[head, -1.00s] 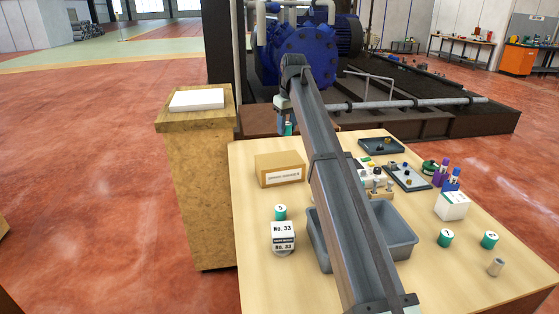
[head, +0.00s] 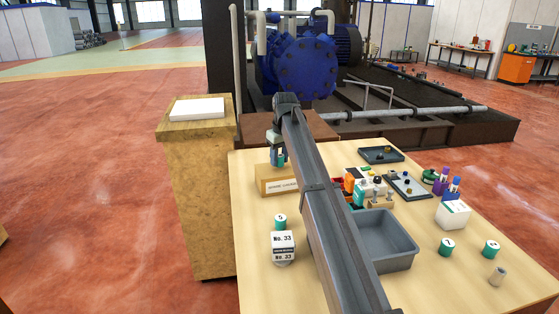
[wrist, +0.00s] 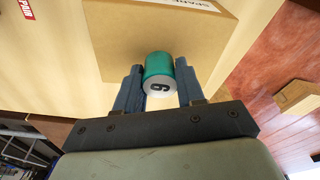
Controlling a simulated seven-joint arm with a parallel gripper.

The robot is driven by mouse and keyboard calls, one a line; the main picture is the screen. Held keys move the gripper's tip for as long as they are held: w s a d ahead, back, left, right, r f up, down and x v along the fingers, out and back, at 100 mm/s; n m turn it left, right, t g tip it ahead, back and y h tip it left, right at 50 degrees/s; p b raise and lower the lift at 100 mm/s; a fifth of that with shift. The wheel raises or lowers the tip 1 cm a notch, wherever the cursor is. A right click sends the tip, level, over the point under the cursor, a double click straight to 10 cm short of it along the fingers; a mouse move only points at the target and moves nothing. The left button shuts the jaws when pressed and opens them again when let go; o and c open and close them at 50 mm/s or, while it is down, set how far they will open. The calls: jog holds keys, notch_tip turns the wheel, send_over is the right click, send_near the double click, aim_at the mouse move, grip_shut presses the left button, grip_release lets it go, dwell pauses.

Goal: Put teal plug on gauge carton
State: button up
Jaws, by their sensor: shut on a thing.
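My gripper (head: 279,159) is shut on a teal plug (wrist: 159,64), a short cylinder with a pale numbered end. In the wrist view the plug sits between the two blue-grey fingers (wrist: 159,70). The gauge carton (head: 280,189) is a brown box with a white label, at the far left of the table. It also fills the top middle of the wrist view (wrist: 205,42). My gripper and the plug are over the carton in the head view. I cannot tell whether the plug touches the carton top.
Other teal-topped plugs stand on the table (head: 240,240), one near the No. 33 box (head: 284,242) and others at the right (head: 446,247). A grey bin (head: 400,262) lies beneath my arm. Dark trays (head: 381,154) sit at the back. A pedestal (head: 197,125) stands left of the table.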

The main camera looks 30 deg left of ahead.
aim_at(282, 159)
jog(key=shift+f, duration=0.5)
jog(key=o, duration=1.1)
jog(key=shift+f, duration=0.15)
jog(key=r, duration=0.4)
jog(key=d+r, duration=0.1)
jog(key=r, duration=0.7)
jog(key=shift+s+d+r, duration=0.1)
jog(key=shift+s+d, duration=0.2)
jog(key=shift+d, duration=0.05)
